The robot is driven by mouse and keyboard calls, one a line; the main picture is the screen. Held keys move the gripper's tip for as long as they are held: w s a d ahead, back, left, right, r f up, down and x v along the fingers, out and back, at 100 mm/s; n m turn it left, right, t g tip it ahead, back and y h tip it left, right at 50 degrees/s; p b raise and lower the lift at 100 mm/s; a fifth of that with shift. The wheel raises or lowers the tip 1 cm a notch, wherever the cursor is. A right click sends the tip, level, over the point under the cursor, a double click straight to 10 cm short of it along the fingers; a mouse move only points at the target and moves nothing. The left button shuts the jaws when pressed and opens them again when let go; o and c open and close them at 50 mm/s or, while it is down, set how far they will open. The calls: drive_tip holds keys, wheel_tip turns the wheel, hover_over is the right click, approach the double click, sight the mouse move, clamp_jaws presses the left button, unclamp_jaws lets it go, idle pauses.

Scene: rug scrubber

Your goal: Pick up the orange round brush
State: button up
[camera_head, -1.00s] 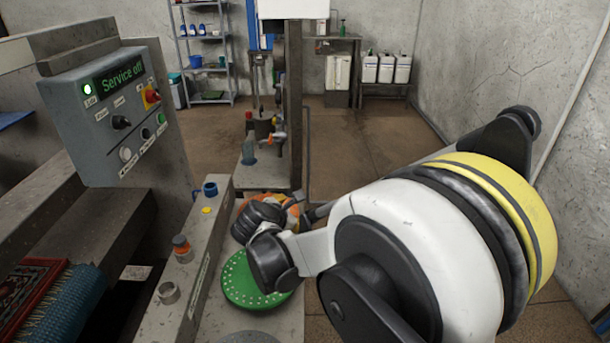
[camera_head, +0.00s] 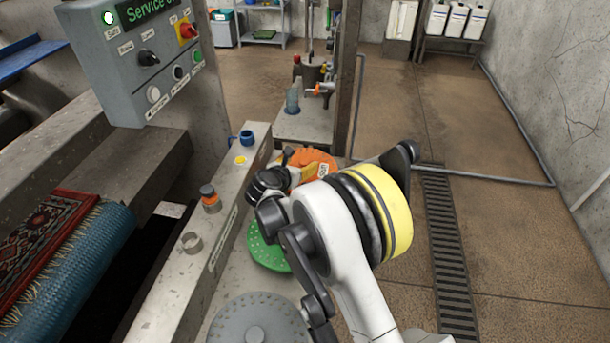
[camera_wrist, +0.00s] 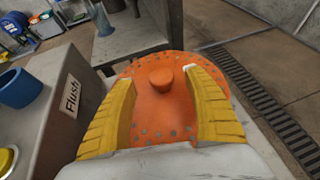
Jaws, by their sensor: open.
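The orange round brush (camera_wrist: 161,112) lies below my gripper in the wrist view. It is a flat orange disc with a round knob in the middle and small grey dots. My gripper (camera_wrist: 158,76) is open, its two yellow ribbed fingers to either side of the knob and apart from it. The fingers and the pale gripper body hide parts of the disc. In the head view, the orange brush (camera_head: 308,157) shows only partly behind my wrist, at the far end of the bench row of discs.
A green disc (camera_head: 266,249) and a grey disc (camera_head: 257,322) lie nearer on the same bench. A concrete ledge with a blue cup (camera_wrist: 18,88) runs along the left. A control panel (camera_head: 135,55) and rolled rug (camera_head: 65,270) stand further left. Floor on the right is clear.

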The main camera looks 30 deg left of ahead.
sight(305, 161)
drive_tip(key=b+x, duration=0.1)
drive_tip(key=x, duration=0.3)
drive_tip(key=shift+f+b, duration=0.15)
drive_tip(key=shift+b, duration=0.2)
clamp_jaws()
